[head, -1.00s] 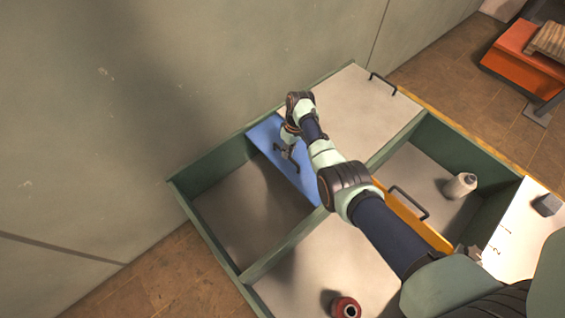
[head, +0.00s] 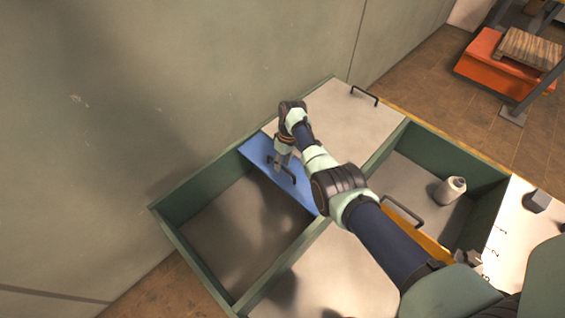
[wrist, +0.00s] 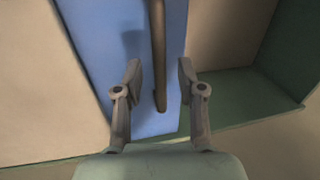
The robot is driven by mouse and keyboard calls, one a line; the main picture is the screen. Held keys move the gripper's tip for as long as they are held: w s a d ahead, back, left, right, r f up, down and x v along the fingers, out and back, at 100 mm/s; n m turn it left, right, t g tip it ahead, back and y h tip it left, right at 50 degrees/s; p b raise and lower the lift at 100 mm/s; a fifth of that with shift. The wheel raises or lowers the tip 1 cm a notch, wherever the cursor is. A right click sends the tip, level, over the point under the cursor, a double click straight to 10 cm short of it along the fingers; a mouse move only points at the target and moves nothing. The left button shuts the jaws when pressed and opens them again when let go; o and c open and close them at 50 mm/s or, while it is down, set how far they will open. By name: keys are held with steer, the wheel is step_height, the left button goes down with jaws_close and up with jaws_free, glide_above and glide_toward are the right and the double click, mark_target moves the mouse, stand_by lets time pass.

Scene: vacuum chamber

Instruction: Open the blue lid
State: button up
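The blue lid (head: 258,150) is a narrow flat panel in the head view, beside an open-topped green-walled compartment. It also shows in the wrist view (wrist: 95,50). A dark bar handle (head: 290,178) stands on it. My gripper (head: 283,166) is at the lid, beside the handle in the head view. In the wrist view my gripper (wrist: 159,72) has its two fingers apart, with the handle (wrist: 159,45) running between them and touching neither finger visibly. How deep the fingers reach around the handle I cannot tell. My arm hides part of the lid's right side.
A pale lid (head: 340,118) with its own handle (head: 364,95) lies behind the blue one. An orange lid (head: 420,237) and a white bottle (head: 450,190) are to the right. A tall grey wall (head: 150,100) stands close on the left. The open compartment (head: 235,235) looks empty.

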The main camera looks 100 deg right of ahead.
step_height(320, 180, up, 12)
steer(key=s+d, duration=0.1)
steer(key=shift+s+d, duration=0.25)
steer(key=shift+s, duration=0.15)
steer(key=shift+f, duration=0.1)
stand_by(0.4)
